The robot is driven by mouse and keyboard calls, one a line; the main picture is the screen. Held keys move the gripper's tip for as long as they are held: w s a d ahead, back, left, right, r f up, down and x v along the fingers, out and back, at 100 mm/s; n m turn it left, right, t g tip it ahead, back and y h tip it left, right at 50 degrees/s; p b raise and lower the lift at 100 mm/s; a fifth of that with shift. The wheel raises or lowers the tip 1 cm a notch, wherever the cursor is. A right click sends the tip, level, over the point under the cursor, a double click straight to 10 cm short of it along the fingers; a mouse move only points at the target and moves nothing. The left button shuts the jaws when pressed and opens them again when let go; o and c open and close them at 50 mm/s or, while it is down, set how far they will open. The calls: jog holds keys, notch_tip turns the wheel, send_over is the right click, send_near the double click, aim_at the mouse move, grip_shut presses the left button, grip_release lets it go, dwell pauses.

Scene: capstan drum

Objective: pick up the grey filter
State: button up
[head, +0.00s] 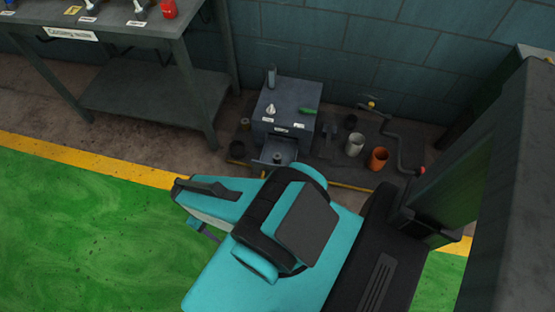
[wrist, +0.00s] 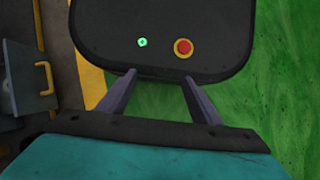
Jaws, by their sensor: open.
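A light grey cylinder (head: 354,145), which looks like the grey filter, stands upright on the floor mat at the right of a small dark cabinet. An orange cylinder (head: 378,158) stands to its right and a black one (head: 351,122) behind it. My gripper (wrist: 158,76) is open, with nothing between its two fingers. It points at the dark panel of my own base, away from the cylinders. The grey cylinder cannot be made out in the wrist view.
The cabinet (head: 291,97) carries small items on top, and its drawer (head: 264,158) stands open. A crank with a red end (head: 421,170) lies right of the cylinders, near the wall. A workbench (head: 130,25) stands at left. Green floor (head: 90,230) is clear.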

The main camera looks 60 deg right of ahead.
jog(key=w+d+f+m+t+b, duration=0.1)
jog(key=w+d+f+b, duration=0.25)
jog(key=d+b, duration=0.35)
jog(key=w+d+f+m+t+y+b, duration=0.1)
jog(key=w+d+f+b, duration=0.3)
jog(key=d, duration=0.4)
jog(key=w+d+f+m+t+b, duration=0.1)
jog(key=w+d+f+m+b, duration=0.1)
jog(key=w+d+b, duration=0.5)
jog(key=shift+m+t, duration=0.7)
jog(key=shift+t, duration=0.1)
jog(key=s+d+b, duration=0.1)
jog(key=d+b, duration=0.1)
jog(key=d, duration=0.3)
jog(key=s+d+f+b, duration=0.1)
jog(key=d+b, duration=0.1)
jog(key=d, duration=0.3)
jog(key=s+d+f+b, duration=0.1)
jog(key=d+b, duration=0.1)
jog(key=d, duration=0.3)
jog(key=shift+s+d, duration=0.2)
jog(key=shift+s, duration=0.15)
jog(key=m+h+b, duration=0.1)
jog(key=b, duration=0.5)
send_over(277, 156)
jog(key=shift+d+t, duration=0.15)
jog(key=shift+t, duration=0.25)
jog(key=shift+f, duration=0.1)
jog(key=shift+f+b, duration=1.35)
jog(key=shift+f, duration=2.85)
